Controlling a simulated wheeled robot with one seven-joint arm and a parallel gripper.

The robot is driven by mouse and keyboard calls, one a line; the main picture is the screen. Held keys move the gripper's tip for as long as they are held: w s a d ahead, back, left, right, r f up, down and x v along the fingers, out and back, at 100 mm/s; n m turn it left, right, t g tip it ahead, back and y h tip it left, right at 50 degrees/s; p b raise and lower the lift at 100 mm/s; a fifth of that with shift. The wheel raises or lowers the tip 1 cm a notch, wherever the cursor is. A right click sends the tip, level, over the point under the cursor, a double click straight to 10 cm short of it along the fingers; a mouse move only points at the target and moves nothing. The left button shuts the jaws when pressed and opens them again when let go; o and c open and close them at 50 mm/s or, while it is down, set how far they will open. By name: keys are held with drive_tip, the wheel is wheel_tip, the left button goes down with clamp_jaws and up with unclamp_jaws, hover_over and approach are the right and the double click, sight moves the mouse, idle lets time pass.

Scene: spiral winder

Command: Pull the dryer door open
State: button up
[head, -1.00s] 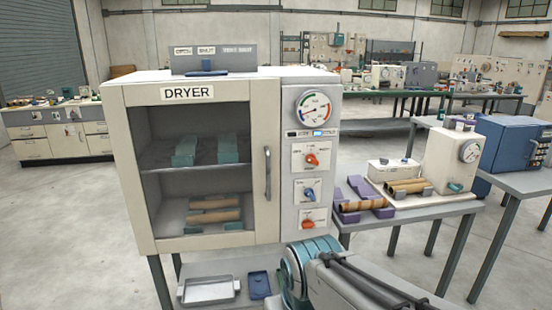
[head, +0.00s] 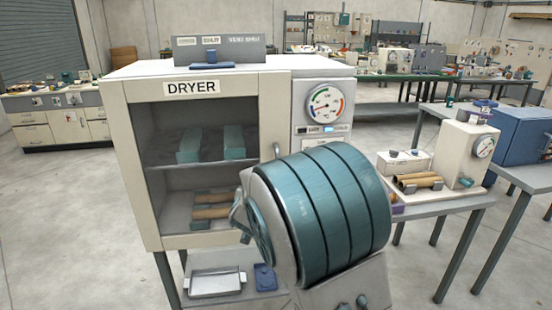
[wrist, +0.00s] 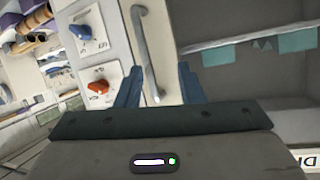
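The dryer (head: 320,72) is a cream cabinet on legs, with a glazed door (head: 132,170) that looks shut. In the head view my arm covers most of the door's grey vertical handle; only its top (head: 277,150) shows. In the wrist view the handle (wrist: 147,50) runs down the picture between the two blue fingers of my gripper (wrist: 158,80). The gripper is open, with a gap on both sides of the handle. I cannot tell how deep the handle sits between the fingers, and no contact shows.
The control panel with a gauge (head: 325,103) is right of the door; its orange knob (wrist: 98,87) is near the left finger. Right of the dryer stands a table with a white machine (head: 465,150). A shelf below holds a tray (head: 215,283). Floor at left is clear.

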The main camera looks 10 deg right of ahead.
drive_tip(key=w+d+r+m+t+h+p, duration=0.1)
drive_tip(key=w+d+h+p, duration=0.3)
drive_tip(key=w, duration=0.9)
drive_tip(key=d+r+m+h, duration=0.1)
drive_tip(key=d+h, duration=0.1)
drive_tip(key=shift+w+d+r+t+h, duration=0.15)
drive_tip(key=shift+d+r+t+h, duration=0.05)
drive_tip(key=shift+d+t+h, duration=0.15)
clamp_jaws()
